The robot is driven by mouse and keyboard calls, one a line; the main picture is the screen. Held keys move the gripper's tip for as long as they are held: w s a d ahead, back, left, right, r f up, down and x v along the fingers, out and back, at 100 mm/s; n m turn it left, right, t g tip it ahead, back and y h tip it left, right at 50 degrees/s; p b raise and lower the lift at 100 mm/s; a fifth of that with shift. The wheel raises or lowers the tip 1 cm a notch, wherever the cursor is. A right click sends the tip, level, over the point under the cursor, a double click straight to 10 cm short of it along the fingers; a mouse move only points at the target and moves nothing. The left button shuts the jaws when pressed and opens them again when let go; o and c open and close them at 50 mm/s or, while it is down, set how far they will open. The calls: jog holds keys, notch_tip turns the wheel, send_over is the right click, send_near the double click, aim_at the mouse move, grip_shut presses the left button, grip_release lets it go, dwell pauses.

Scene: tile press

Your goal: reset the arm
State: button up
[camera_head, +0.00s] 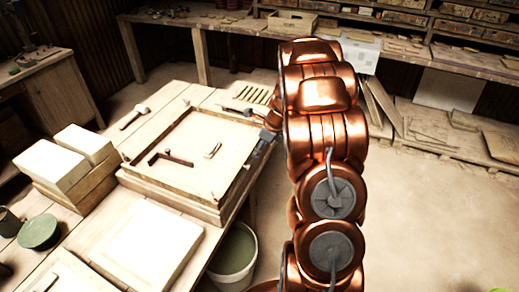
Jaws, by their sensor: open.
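My copper-coloured arm stands upright in the middle of the view and hides part of the room behind it. My gripper (248,132) is small and dark, at the left side of the arm. It is open, with its fingers spread at the right edge of the framed wooden board (195,200). I see nothing held between the fingers. Whether they touch the board's rim cannot be told.
The board rests on a wooden table (157,97). White blocks (50,166) and a green bowl (38,232) stand at left, a pale slab (148,241) in front. A bucket (234,253) is beside the table. The floor (430,220) at right is mostly clear; shelves line the back.

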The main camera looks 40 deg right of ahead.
dwell(0.3)
jog(key=s+a+r+n+g, duration=0.1)
jog(key=s+a+r+n, duration=0.5)
jog(key=a, duration=0.3)
jog(key=s+a+r+n+g, duration=0.2)
jog(key=s+a+r+n, duration=0.3)
jog(key=a+n, duration=0.4)
jog(key=s+a+r+n+g+h+b, duration=0.1)
jog(key=s+a+n, duration=0.2)
jog(key=s+n, duration=0.4)
jog(key=s+a+n+g+h+b, duration=0.1)
jog(key=s+a+n, duration=0.3)
jog(key=s, duration=1.3)
jog(key=shift+s+a+r+n+g, duration=0.3)
jog(key=shift+s+r+n, duration=0.05)
jog(key=shift+n, duration=1.55)
